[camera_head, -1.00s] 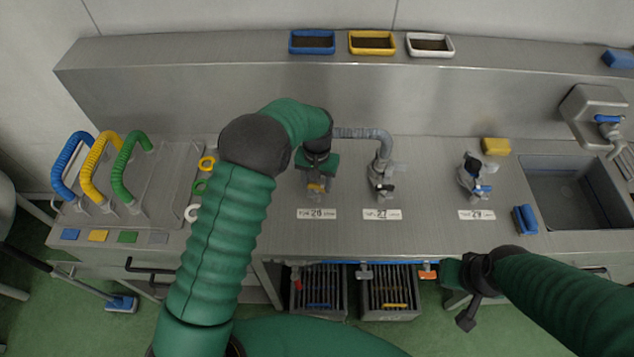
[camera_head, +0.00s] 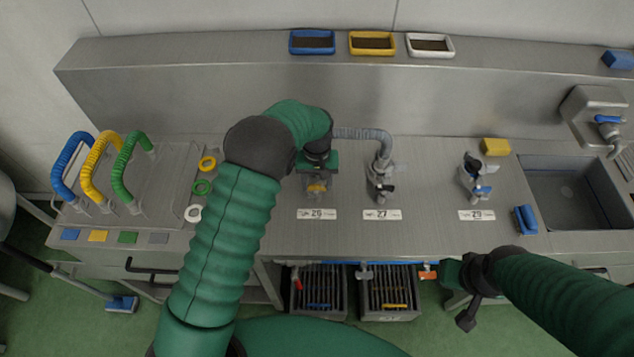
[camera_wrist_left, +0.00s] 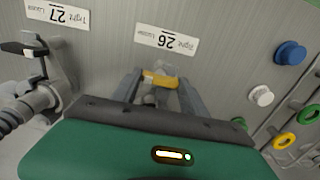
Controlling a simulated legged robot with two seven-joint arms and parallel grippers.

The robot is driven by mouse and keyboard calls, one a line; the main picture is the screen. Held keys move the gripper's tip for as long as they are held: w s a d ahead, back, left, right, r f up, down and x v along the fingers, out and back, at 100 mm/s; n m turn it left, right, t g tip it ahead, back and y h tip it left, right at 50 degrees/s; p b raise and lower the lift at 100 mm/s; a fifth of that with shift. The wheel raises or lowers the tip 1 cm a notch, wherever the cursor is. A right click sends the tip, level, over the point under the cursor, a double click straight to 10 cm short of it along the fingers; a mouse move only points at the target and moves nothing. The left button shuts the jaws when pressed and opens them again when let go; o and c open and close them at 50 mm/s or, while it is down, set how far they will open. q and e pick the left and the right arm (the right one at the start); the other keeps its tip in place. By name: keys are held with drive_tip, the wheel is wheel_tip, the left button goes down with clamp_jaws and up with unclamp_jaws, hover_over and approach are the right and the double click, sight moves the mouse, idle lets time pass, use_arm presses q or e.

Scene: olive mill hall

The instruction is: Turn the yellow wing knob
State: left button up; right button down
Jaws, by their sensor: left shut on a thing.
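The yellow wing knob (camera_head: 317,188) sits on the valve behind label 26 (camera_head: 317,214). In the left wrist view the knob (camera_wrist_left: 160,80) shows between the two grey fingers. My left gripper (camera_head: 318,184) comes down over this valve and is shut on the knob. In the left wrist view its fingers (camera_wrist_left: 158,88) reach to both sides of the knob; part of the valve body is hidden by the gripper. My right gripper (camera_head: 468,312) is low at the front right, in front of the bench edge; its jaw opening cannot be made out.
A valve with a black knob (camera_head: 384,188) and a grey hose stands just right, above label 27. A valve with a blue knob (camera_head: 481,190) is further right. Coloured rings (camera_head: 202,187) lie on the left. A sink (camera_head: 575,195) is at the right.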

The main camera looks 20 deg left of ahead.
use_arm(q)
drive_tip(key=o, duration=1.4)
wheel_tip(320, 180, up, 17)
drive_tip(key=shift+w+f+b, duration=0.1)
drive_tip(key=shift+f+b, duration=0.05)
drive_tip(key=shift+b, duration=0.85)
drive_tip(key=shift+c, duration=0.4)
